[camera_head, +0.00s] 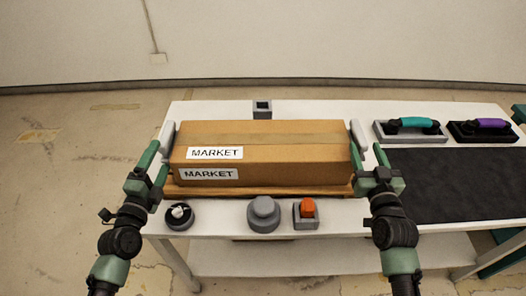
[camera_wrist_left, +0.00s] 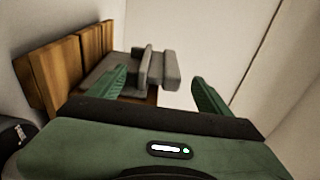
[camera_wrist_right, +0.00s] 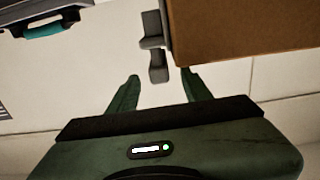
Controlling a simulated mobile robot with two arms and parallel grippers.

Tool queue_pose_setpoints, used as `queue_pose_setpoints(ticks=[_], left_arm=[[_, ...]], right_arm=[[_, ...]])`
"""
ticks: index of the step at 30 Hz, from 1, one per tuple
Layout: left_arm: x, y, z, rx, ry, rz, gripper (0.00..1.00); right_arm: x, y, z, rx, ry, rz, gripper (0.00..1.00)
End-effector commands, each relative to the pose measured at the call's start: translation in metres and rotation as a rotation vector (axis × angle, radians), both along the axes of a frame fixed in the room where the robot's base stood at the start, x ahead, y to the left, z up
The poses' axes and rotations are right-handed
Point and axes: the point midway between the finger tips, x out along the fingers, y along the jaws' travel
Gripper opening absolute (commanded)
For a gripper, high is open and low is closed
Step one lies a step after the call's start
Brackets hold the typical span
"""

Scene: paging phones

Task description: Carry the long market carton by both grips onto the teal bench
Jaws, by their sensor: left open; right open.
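The long brown market carton (camera_head: 262,160) lies on a low wooden base on the white table. It has a pale grey grip at each end, left (camera_head: 167,137) and right (camera_head: 358,135). My left gripper (camera_head: 157,161) is open near the left end; in the left wrist view its fingers (camera_wrist_left: 162,85) stand apart with the grey grip (camera_wrist_left: 165,68) beyond them. My right gripper (camera_head: 371,155) is open near the right end; in the right wrist view the grip (camera_wrist_right: 156,55) lies just ahead between its fingers (camera_wrist_right: 162,80). Teal surfaces (camera_head: 519,113) show only partly at the right edge.
On the white table (camera_head: 230,222), a round dial (camera_head: 179,214), a grey knob (camera_head: 263,212) and an orange button (camera_head: 307,208) stand before the carton. A dark mat (camera_head: 450,182) and two handled blocks, teal (camera_head: 412,123) and purple (camera_head: 483,124), lie to the right. A small grey box (camera_head: 262,109) stands behind.

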Motion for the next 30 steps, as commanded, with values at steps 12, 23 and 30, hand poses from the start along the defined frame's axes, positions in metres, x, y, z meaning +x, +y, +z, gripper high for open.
queue_pose_setpoints(ticks=[12, 23, 30], left_arm=[[0.056, -0.008, 0.001, -0.001, -0.001, -0.001, 0.79], [0.062, -0.009, 0.000, -0.001, 0.000, -0.002, 0.79], [0.061, -0.009, 0.000, 0.000, 0.000, -0.002, 0.21]], right_arm=[[0.057, -0.001, 0.001, 0.000, -0.001, 0.000, 0.49], [0.062, -0.001, 0.001, 0.000, 0.000, 0.000, 0.49], [0.062, -0.001, 0.001, 0.000, -0.001, 0.000, 0.00]])
